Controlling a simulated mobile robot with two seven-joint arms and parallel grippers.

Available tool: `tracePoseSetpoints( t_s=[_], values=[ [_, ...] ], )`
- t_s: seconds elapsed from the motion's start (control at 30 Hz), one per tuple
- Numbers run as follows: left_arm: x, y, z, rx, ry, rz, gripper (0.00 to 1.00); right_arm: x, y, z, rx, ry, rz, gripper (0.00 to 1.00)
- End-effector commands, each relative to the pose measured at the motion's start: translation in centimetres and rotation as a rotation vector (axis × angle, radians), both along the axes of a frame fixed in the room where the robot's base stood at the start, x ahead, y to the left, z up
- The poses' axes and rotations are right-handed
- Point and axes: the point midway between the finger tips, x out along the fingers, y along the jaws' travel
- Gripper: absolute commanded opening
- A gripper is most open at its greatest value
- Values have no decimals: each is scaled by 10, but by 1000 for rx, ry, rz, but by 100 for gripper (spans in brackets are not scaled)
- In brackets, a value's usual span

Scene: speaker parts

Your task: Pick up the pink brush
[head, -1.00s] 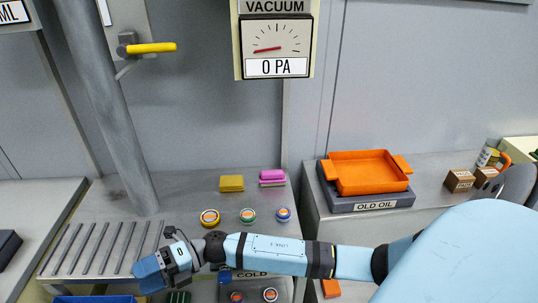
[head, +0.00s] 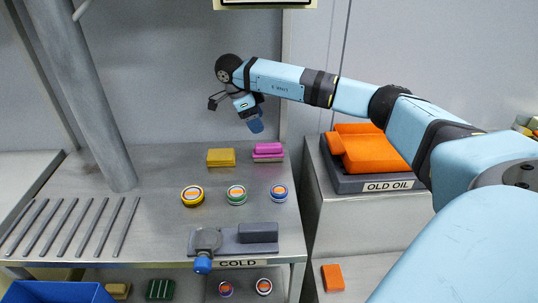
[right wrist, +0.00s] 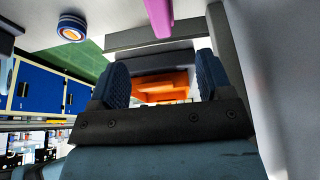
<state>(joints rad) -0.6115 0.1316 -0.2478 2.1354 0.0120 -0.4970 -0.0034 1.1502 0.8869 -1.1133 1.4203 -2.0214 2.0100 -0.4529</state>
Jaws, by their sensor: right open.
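The pink brush (head: 268,150) lies on the grey table near its back right corner, pink on top with a paler layer beneath. A pink strip of it (right wrist: 159,15) shows at the top edge of the right wrist view. My right gripper (head: 255,124) is above and slightly left of the brush in the head view, fingers pointing down, apart from it. In the right wrist view its two blue fingers (right wrist: 162,80) are spread with nothing held between them. My left gripper is not in view.
A yellow block (head: 221,157) sits just left of the brush. A grey fixture (head: 238,243) is at the table's front edge.

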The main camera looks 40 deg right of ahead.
Motion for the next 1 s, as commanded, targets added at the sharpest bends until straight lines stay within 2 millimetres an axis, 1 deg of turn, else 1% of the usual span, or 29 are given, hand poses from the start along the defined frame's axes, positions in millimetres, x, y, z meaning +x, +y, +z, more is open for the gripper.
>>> tracePoseSetpoints(
  t_s=[0.03,0.1,0.2,0.3,0.43,0.57,0.83,0.9,1.0],
  values=[
    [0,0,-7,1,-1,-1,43,-4,-3,-16,2,5,-1,72],
    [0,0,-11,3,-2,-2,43,-7,-6,-31,3,5,0,72],
    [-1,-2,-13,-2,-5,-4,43,-12,-12,-47,4,3,0,72],
    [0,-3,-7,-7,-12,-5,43,-15,-16,-56,4,3,0,72],
    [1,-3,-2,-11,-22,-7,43,-17,-19,-64,4,0,0,72],
    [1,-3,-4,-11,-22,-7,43,-18,-21,-71,4,1,0,72],
    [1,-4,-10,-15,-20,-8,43,-25,-31,-108,5,3,0,72],
    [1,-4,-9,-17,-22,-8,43,-27,-33,-113,6,1,1,72],
    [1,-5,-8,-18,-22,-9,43,-27,-34,-114,6,0,2,72]
  ],
)
